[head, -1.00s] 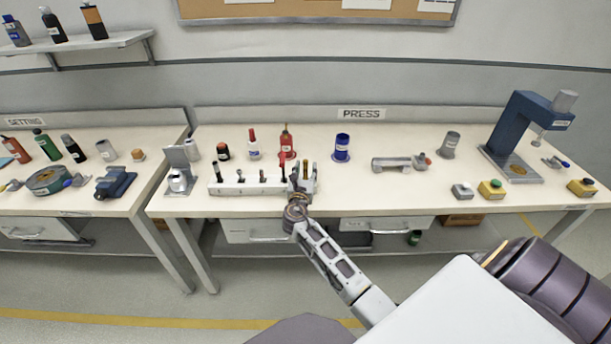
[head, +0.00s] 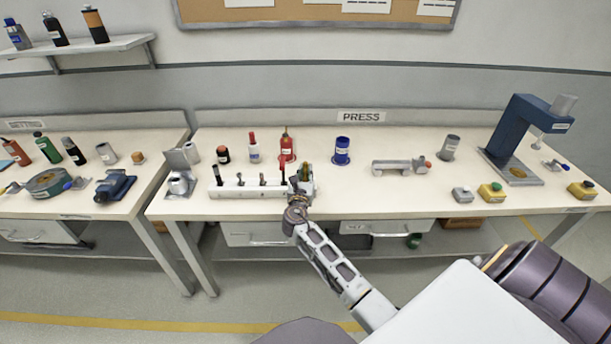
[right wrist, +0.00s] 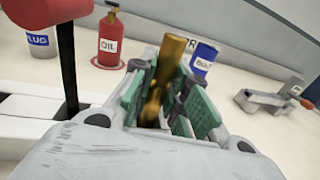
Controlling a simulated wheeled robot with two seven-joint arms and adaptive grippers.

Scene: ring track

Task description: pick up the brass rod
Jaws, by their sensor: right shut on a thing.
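The brass rod (right wrist: 165,75) stands up between the green-padded fingers of my right gripper (right wrist: 160,100) in the right wrist view. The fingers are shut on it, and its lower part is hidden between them. The rod is too small there to make out clearly. I cannot tell whether its lower end is still in the rack. My left gripper is not in view.
A red oil bottle (head: 286,148) and a blue tin (head: 342,150) stand behind my right gripper. A grey fixture (head: 400,166) lies to the right. A blue press (head: 515,140) stands at the far right. The bench front between gripper and yellow button box (head: 491,192) is mostly clear.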

